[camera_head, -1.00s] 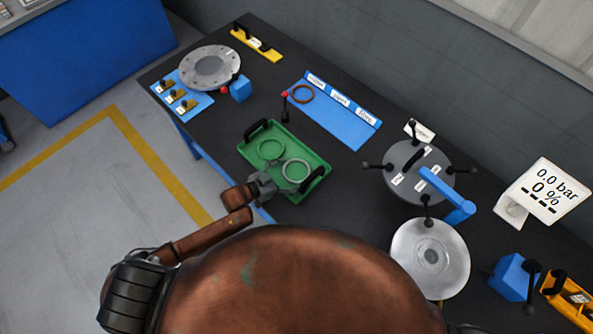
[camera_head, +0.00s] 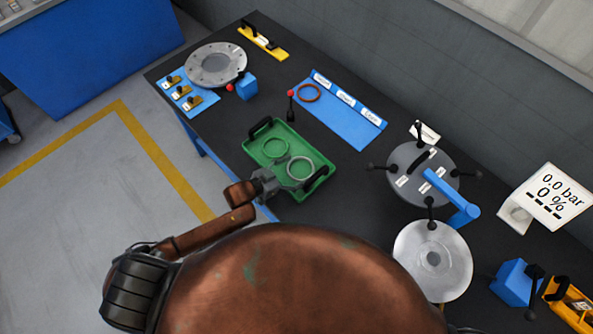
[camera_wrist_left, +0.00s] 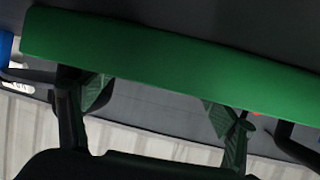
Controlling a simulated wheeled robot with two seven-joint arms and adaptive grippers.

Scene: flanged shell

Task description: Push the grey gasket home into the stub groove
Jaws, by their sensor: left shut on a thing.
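The grey gasket (camera_head: 300,168) is a thin pale ring over the near right part of the green tray (camera_head: 316,184). My left gripper (camera_head: 279,180) reaches in at the tray's near edge and is shut on the ring's near left side. I cannot tell whether the ring still touches the tray floor. In the left wrist view the two fingers (camera_wrist_left: 165,108) stand apart behind the green tray wall (camera_wrist_left: 170,55), and the gasket is not visible there. My right gripper is not in view. A flat silver disc (camera_head: 432,258) with a central hub may be the stub; its groove is not discernible.
A green ring (camera_head: 275,147) lies in the tray. A grey lid with several knobs (camera_head: 410,183) and a blue arm (camera_head: 458,205) stand to the right. A blue labelled board (camera_head: 340,115) holds a brown ring (camera_head: 309,93). A flanged disc (camera_head: 215,65) is at the far left.

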